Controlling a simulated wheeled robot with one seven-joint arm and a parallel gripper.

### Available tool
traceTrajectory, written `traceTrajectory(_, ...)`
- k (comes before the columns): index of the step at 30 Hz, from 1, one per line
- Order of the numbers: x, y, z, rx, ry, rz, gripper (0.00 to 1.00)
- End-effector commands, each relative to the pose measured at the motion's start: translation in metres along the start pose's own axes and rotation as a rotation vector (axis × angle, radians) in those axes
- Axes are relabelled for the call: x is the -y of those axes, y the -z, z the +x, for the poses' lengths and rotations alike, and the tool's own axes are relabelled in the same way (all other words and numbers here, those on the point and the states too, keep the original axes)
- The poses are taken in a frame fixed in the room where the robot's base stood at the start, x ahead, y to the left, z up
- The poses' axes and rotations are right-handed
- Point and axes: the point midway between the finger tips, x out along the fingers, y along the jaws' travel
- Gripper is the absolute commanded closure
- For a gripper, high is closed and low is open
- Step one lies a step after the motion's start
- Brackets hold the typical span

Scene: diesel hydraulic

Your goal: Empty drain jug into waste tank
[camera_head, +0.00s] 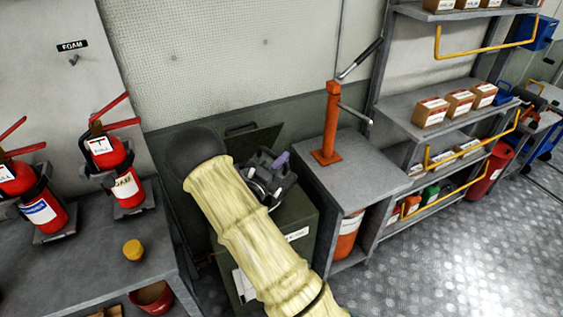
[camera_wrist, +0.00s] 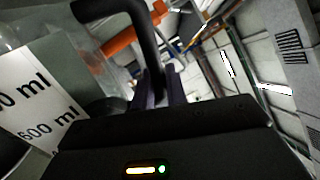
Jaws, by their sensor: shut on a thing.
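My gripper (camera_head: 280,161) is over the dark green waste tank (camera_head: 296,214), a box with a white label on its front and a raised panel behind it. In the wrist view my gripper (camera_wrist: 160,90) is shut on the black handle of the drain jug (camera_wrist: 35,95). The jug has clear walls and a white label strip reading "600 ml". The wrist view is strongly tilted and shows the ceiling. My sleeved arm hides most of the tank top and the jug in the head view. The jug's contents and spout cannot be made out.
A grey cabinet (camera_head: 357,172) with an orange hand pump (camera_head: 330,125) stands right of the tank. A grey bench (camera_head: 85,262) at the left holds red extinguishers (camera_head: 120,168) and a yellow cap (camera_head: 133,249). Shelves with boxes (camera_head: 431,112) line the right. The floor (camera_head: 440,260) at lower right is clear.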

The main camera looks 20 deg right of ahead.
Motion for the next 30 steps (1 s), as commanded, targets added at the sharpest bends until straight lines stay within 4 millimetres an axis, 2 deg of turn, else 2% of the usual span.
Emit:
traceTrajectory(7, 0.002, -0.006, 0.000, 0.007, 0.002, -0.030, 1.00)
traceTrajectory(15, 0.009, -0.036, 0.001, 0.044, 0.005, -0.215, 1.00)
traceTrajectory(18, 0.010, -0.041, 0.001, 0.051, 0.006, -0.254, 1.00)
traceTrajectory(30, 0.009, -0.041, 0.001, 0.051, 0.005, -0.260, 1.00)
